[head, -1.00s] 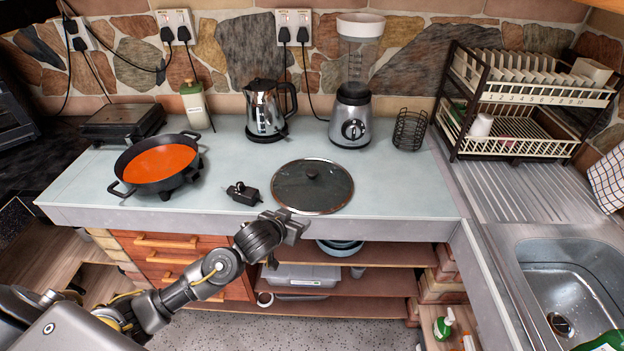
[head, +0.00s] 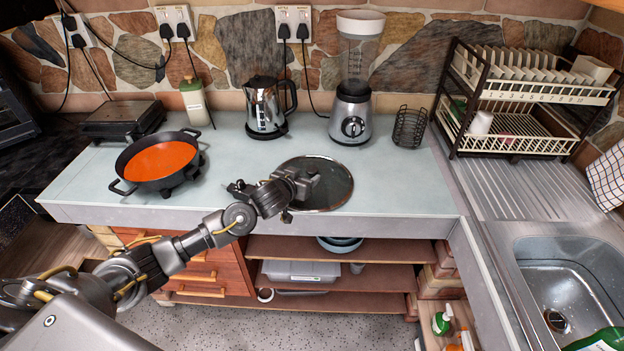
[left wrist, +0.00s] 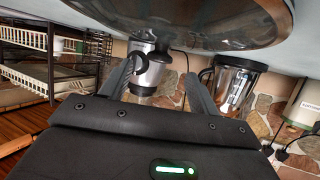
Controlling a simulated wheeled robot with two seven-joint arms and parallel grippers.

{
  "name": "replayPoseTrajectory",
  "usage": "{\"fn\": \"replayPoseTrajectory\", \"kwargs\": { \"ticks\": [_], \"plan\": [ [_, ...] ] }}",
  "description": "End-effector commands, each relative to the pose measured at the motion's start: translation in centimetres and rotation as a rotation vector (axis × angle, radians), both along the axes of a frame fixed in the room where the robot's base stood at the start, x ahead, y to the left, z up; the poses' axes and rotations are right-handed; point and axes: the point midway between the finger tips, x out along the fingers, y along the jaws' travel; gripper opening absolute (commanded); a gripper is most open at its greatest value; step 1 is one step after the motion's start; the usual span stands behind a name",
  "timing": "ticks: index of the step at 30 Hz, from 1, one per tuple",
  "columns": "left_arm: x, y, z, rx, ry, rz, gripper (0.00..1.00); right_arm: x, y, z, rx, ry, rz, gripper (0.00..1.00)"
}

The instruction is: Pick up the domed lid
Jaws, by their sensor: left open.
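The domed lid (head: 335,190) lies on the pale blue counter. It is a round dark glass disc with a thin rim. My left gripper (head: 308,176) is over the left and middle part of the lid and hides its knob in the head view. In the left wrist view the lid (left wrist: 190,22) fills the top of the picture, close beyond the fingers. My right gripper is not in view.
A black pan with orange contents (head: 160,160) stands on the left of the counter (head: 400,195). A kettle (head: 266,110) and a blender (head: 350,115) stand behind the lid. A wire basket (head: 409,128) is at the right. A small black object (head: 238,187) lies beside my arm.

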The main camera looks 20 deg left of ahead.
Motion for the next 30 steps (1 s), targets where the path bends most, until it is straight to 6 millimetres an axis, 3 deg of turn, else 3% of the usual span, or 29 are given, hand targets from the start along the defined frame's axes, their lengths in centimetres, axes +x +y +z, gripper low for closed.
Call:
{"fn": "replayPoseTrajectory", "kwargs": {
  "ticks": [5,16,26,30],
  "plan": [
    [0.3,0.0,-0.1,0.000,0.001,0.000,0.61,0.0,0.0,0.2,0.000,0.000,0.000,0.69],
    [4.3,-0.3,-1.7,0.000,0.000,0.001,0.61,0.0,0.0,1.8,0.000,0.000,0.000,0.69],
    [4.9,-0.4,-2.1,0.000,0.000,-0.001,0.61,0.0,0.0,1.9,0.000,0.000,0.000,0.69],
    [4.8,-0.4,-2.1,0.000,0.000,0.000,0.47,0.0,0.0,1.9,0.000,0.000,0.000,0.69]
  ]
}}
